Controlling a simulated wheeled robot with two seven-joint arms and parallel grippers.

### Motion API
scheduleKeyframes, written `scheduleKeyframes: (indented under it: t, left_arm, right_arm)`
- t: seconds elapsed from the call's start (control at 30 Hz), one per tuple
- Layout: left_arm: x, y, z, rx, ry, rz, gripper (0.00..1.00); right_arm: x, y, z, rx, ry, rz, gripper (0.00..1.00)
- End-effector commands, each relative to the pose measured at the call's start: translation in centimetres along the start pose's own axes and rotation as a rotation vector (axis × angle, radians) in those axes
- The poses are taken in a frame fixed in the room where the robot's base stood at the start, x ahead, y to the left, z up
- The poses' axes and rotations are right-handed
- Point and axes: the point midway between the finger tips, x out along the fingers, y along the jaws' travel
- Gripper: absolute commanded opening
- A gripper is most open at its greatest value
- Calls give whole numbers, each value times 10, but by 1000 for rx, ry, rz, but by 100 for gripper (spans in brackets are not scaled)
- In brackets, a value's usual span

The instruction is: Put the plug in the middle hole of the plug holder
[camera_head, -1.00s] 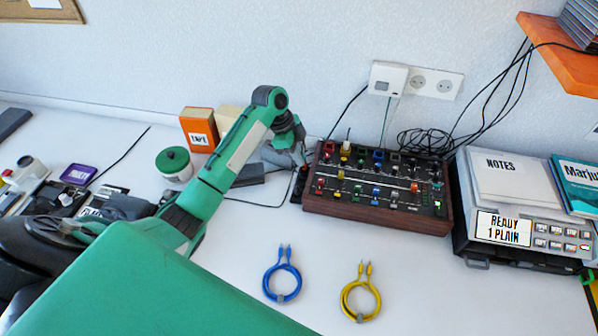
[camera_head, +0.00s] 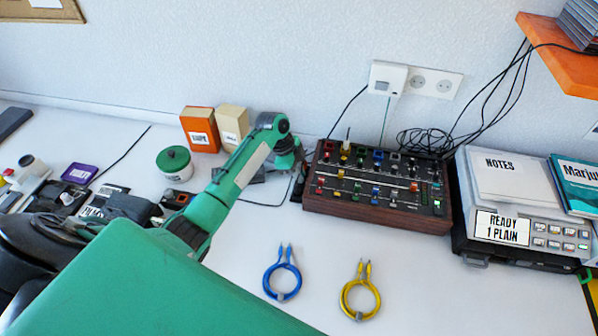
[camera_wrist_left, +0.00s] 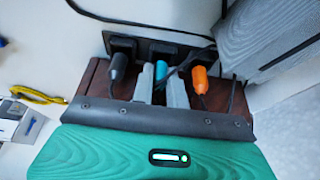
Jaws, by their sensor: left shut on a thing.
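The plug holder (camera_wrist_left: 165,48) is a dark strip across the top middle of the left wrist view. In the head view, a dark bit of it (camera_head: 297,188) shows at the left side of the wooden control box. A black plug (camera_wrist_left: 118,66) stands at its left and an orange plug (camera_wrist_left: 200,80) at its right. My left gripper (camera_wrist_left: 160,84) is shut on a teal plug (camera_wrist_left: 160,69) between these two, at the middle of the holder. I cannot tell how deep the teal plug sits. In the head view my left gripper's fingertips are mostly hidden. My right gripper is not in view.
The control box (camera_head: 375,190) with coloured knobs stands right beside the holder. Blue (camera_head: 283,275) and yellow (camera_head: 360,292) cable coils lie in front. An orange box (camera_head: 200,130), a beige box (camera_head: 232,128) and a green-lidded jar (camera_head: 174,163) stand to the left. Thin cables run nearby.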

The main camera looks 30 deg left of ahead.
Motion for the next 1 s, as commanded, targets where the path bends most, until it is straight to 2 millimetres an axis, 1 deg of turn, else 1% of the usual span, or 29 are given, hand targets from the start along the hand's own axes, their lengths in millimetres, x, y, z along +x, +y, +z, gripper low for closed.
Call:
scheduleKeyframes:
  t: [0.03, 0.07, 0.1, 0.17, 0.43, 0.57, 0.67, 0.9, 1.0]
  left_arm:
    - [2, 0, 1, 0, 0, 1, 0]
    - [2, 0, 1, 0, 0, 1, 17]
    - [2, 0, 1, 0, 0, 1, 25]
    - [2, 0, 1, 0, 0, 1, 37]
    - [1, 0, 1, 0, 0, 1, 37]
    - [-6, 0, -1, 0, -1, -1, 37]
    - [-21, -1, 0, 1, -1, -3, 37]
    - [-74, -2, 0, 1, -1, -5, 37]
    - [-93, -1, 0, 1, -1, -2, 37]
  right_arm:
    - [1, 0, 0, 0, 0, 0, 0]
    - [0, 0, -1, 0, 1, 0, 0]
    - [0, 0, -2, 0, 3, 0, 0]
    - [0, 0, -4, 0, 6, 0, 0]
    - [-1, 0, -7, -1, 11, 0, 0]
    - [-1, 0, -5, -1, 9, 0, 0]
    - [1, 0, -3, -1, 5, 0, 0]
    - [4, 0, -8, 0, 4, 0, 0]
    - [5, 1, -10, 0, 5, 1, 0]
